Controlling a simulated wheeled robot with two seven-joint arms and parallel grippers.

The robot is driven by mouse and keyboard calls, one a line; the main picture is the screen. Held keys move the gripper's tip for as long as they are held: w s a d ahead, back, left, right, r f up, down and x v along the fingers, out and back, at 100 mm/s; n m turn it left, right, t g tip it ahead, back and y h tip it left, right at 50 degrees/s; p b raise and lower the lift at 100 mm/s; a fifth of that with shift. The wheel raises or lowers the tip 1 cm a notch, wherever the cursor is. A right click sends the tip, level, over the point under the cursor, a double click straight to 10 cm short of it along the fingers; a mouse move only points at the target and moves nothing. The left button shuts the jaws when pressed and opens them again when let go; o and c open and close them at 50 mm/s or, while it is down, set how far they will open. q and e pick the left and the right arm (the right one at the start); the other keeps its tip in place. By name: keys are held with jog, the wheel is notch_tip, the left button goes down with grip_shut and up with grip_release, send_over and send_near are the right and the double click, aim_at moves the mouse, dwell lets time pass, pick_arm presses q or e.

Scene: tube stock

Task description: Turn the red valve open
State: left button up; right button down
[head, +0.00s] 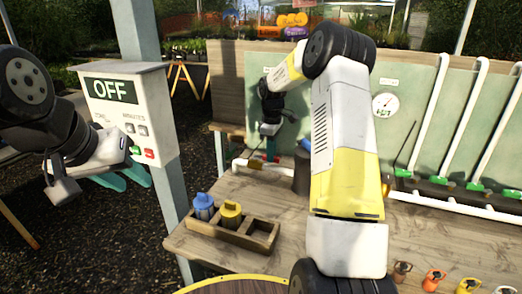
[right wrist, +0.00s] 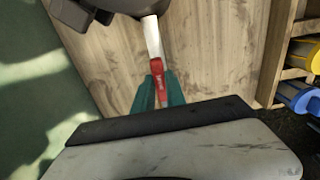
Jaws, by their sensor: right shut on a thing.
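The red valve handle (right wrist: 158,76) shows in the right wrist view, between the two green fingers of my right gripper (right wrist: 159,92). The gripper is shut on it. In the head view my right gripper (head: 270,150) is at the back of the bench, at the white pipe (head: 252,163); the handle is mostly hidden there. My left gripper (head: 122,178) is at the left, below the OFF control box. Its green fingers look apart with nothing between them, partly covered by the wrist.
The control box (head: 125,110) reads OFF. A wooden holder (head: 229,238) carries a blue and a yellow bottle on the bench. A round gauge (head: 385,105) is on the green panel, with white pipes and green fittings at right. My right arm covers the bench's middle.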

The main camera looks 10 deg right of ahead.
jog(key=c, duration=1.4)
grip_release()
jog(key=shift+w, duration=0.1)
jog(key=shift+o, duration=0.2)
jog(key=shift+r, duration=3.95)
jog(key=s+a+r+m+t, duration=0.2)
jog(key=s+r, duration=0.4)
jog(key=s, duration=0.2)
jog(key=s+a+r+m+t, duration=0.1)
jog(key=s+a+r+m, duration=0.2)
jog(key=s+r, duration=0.45)
jog(key=s+a+f+m+t+y, duration=0.1)
jog(key=s+m, duration=0.2)
jog(key=s, duration=0.6)
jog(key=s+a+f+m+t+y, duration=0.1)
jog(key=s+m+t, duration=0.1)
jog(key=s, duration=0.8)
jog(key=shift+a+f+m, duration=0.15)
jog(key=shift+a+m, duration=0.2)
jog(key=shift+m, duration=0.05)
